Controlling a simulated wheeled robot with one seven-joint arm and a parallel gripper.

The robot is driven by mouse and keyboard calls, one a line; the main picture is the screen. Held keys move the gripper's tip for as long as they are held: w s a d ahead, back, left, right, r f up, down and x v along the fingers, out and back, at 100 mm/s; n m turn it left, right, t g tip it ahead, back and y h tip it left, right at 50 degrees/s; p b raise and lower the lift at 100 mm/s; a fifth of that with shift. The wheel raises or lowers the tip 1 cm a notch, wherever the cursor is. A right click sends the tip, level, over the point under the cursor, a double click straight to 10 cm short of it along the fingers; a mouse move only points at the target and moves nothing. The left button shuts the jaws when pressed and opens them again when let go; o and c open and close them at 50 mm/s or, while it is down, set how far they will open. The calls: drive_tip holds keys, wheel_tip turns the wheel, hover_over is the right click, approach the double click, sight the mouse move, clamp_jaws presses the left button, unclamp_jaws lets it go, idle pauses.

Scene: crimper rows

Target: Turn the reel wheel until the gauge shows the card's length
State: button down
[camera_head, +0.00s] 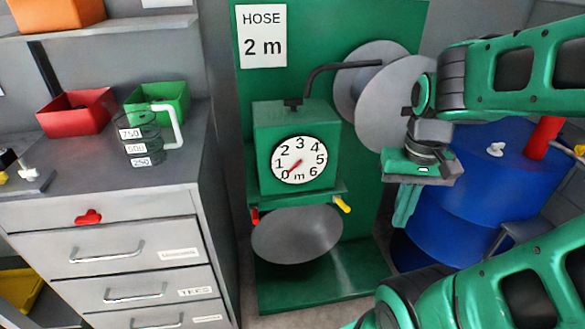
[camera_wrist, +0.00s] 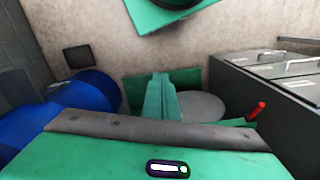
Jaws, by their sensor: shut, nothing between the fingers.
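The card (camera_head: 263,36) on the green back panel reads "HOSE 2 m". Below it is the round white gauge (camera_head: 299,160), marked 0 to 6 m, on a green box. Its red needle points to the lower left, close to 0. The reel wheel (camera_head: 395,100) shows as two grey discs on the panel, with a black bent tube reaching from the box to it; its right part is behind my arm. My gripper (camera_head: 402,215) is shut and empty, pointing down, below and right of the reel and apart from it. Its green fingers also show in the wrist view (camera_wrist: 160,88).
A grey round pan (camera_head: 297,234) sits below the gauge, with a yellow-handled lever (camera_head: 343,203) near it. A blue drum (camera_head: 475,185) stands at right, behind my arm. A grey drawer cabinet (camera_head: 110,225) at left holds a red bin (camera_head: 75,112) and a green bin (camera_head: 160,103).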

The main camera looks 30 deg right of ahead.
drive_tip(key=c, duration=1.6)
unclamp_jaws()
drive_tip(key=shift+o, duration=0.2)
drive_tip(key=w+d+n+t+h, duration=0.2)
drive_tip(key=w+d+n+t, duration=0.55)
drive_tip(key=w+d, duration=0.8)
drive_tip(key=s+d+r+n+t+h, duration=0.1)
drive_tip(key=d+r+t+h, duration=0.25)
drive_tip(key=d, duration=0.55)
drive_tip(key=s+d+r+t+h, duration=0.1)
drive_tip(key=d+r+t+h, duration=0.1)
drive_tip(key=d+r, duration=0.5)
drive_tip(key=x, duration=0.4)
drive_tip(key=s+d+f+x, duration=0.1)
drive_tip(key=x, duration=0.3)
drive_tip(key=f+x, duration=0.1)
drive_tip(key=x, duration=0.3)
drive_tip(key=shift+s+d, duration=0.15)
drive_tip(key=shift+s, duration=0.05)
